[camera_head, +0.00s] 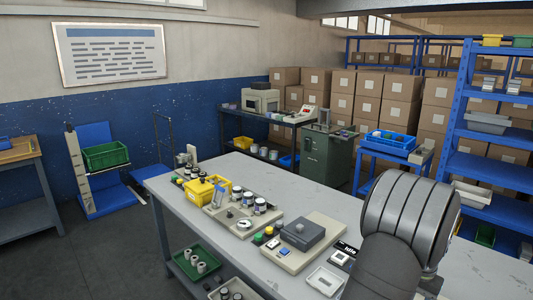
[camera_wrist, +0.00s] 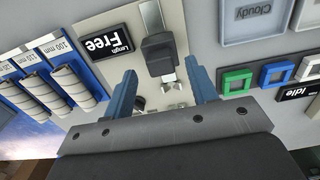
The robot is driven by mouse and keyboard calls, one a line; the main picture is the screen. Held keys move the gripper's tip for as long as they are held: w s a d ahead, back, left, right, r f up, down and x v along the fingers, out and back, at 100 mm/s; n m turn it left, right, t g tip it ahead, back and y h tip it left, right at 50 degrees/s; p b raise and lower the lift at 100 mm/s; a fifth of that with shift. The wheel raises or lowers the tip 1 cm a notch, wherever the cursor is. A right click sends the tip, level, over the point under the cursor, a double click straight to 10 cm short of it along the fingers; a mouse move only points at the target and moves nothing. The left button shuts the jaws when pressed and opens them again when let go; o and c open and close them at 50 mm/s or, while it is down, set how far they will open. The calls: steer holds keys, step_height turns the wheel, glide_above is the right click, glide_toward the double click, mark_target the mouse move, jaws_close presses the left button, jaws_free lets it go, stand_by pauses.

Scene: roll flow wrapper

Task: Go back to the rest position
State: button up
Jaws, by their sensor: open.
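In the wrist view my gripper (camera_wrist: 162,86) shows two blue fingers spread apart with a clear gap between them. A grey metal fixture (camera_wrist: 160,55) on a light plate lies beyond the fingers and partly shows in that gap. I cannot tell how far it is from the fingertips. Nothing is seen held. In the head view my arm fills the right foreground over the grey workbench (camera_head: 335,207), and my gripper is hidden there.
The wrist view shows a "Length Free" sign (camera_wrist: 113,42), a blue rack with pale rolls (camera_wrist: 48,85), an "Idle" sign (camera_wrist: 297,92) and a "Cloudy" tray (camera_wrist: 257,18). In the head view a yellow bin (camera_head: 200,192) and a grey-topped device (camera_head: 303,234) stand on the bench.

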steer(key=shift+f, duration=1.35)
step_height(320, 180, up, 18)
step_height(320, 180, down, 18)
steer(key=shift+r, duration=0.1)
steer(key=shift+w+d, duration=0.4)
steer(key=w+d, duration=0.2)
steer(key=shift+w+d+r, duration=0.2)
steer(key=shift+w+d, duration=0.1)
steer(key=shift+w, duration=0.05)
step_height(320, 180, up, 17)
steer(key=m, duration=0.9)
